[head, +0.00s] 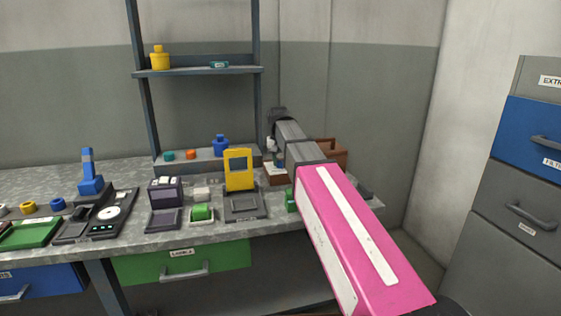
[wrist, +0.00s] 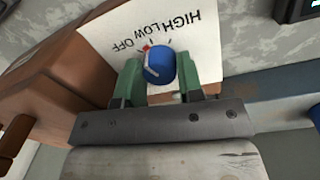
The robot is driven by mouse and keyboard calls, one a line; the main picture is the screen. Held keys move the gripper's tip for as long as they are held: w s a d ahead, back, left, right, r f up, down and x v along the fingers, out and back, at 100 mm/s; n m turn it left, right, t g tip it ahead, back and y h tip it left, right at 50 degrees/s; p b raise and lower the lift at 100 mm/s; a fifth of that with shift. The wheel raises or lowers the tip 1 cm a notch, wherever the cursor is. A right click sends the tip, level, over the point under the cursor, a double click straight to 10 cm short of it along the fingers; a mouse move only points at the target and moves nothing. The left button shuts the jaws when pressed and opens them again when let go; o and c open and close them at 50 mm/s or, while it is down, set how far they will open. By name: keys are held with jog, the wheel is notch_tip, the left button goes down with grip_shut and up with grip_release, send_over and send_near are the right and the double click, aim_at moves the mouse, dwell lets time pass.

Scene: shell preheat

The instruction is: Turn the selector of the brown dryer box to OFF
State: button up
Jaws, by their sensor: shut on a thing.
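The brown dryer box (wrist: 75,70) fills the left of the wrist view. It also shows in the head view (head: 334,154), at the right end of the bench, partly behind my arm. Its white label plate (wrist: 205,45) reads HIGH, LOW and OFF, upside down in this view. The blue selector knob (wrist: 160,65) sits between the green fingers of my gripper (wrist: 160,74), which is shut on it. The knob's white line has a red tip toward the LOW and OFF side; I cannot tell which mark it meets. In the head view my arm hides the knob.
A yellow device (head: 239,170) on a dark base and a green block (head: 201,212) stand on the bench left of my arm. A shelf (head: 198,72) rises behind. Grey and blue drawers (head: 530,150) stand at the right.

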aim_at(279, 161)
jog(key=shift+n, duration=2.3)
jog(key=o, duration=0.9)
jog(key=shift+r, duration=0.1)
jog(key=r, duration=1)
jog(key=shift+s+a+r, duration=0.15)
jog(key=shift+a+r, duration=0.1)
jog(key=shift+r, duration=0.05)
